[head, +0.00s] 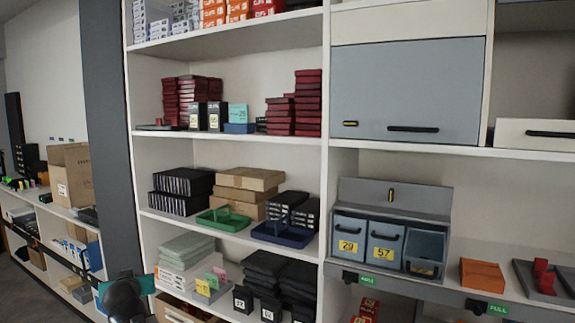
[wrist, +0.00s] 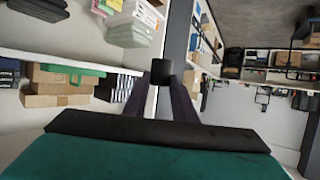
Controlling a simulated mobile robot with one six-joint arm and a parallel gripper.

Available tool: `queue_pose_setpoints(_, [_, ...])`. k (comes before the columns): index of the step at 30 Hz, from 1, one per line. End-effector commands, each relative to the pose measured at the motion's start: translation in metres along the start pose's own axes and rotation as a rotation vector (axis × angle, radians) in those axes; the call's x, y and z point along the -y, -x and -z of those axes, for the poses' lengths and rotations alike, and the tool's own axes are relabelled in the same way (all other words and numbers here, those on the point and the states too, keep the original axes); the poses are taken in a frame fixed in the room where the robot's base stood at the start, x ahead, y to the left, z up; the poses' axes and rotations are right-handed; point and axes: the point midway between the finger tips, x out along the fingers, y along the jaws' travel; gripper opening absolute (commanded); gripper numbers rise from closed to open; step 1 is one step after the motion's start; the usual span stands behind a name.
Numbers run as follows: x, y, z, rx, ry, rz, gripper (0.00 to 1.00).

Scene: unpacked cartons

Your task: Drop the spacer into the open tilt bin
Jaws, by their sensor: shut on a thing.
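In the wrist view my gripper (wrist: 163,84) is shut on a small black block-like piece, the spacer (wrist: 162,70), held at its fingertips. The tilt bins stand in a grey-blue rack on the right-hand shelf in the head view. Two are shut, the bin marked 29 (head: 348,234) and the bin marked 57 (head: 384,245). The open tilt bin (head: 426,246) is at the right of the row, tipped forward with a yellow label low on its front. My gripper is well away from it; a dark part of my arm shows at the head view's lower left.
An orange box (head: 482,274) and a grey tray (head: 535,283) with red pieces stand right of the rack. A grey flap-front cabinet (head: 408,90) is above. Green (head: 222,218) and blue (head: 283,234) trays and cartons fill the middle shelves. Open air lies before the shelves.

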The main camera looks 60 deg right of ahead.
Motion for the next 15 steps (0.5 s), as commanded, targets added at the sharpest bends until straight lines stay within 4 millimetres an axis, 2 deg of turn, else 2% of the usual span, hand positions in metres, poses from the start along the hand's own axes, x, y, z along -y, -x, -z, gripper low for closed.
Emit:
queue_pose_setpoints(1, [-0.020,-0.002,0.008,-0.002,-0.018,-0.044,0.03])
queue_pose_setpoints(8, [-0.106,-0.002,0.030,-0.002,-0.103,-0.250,0.03])
queue_pose_setpoints(15, [-0.196,0.011,0.054,-0.002,-0.195,-0.471,0.03])
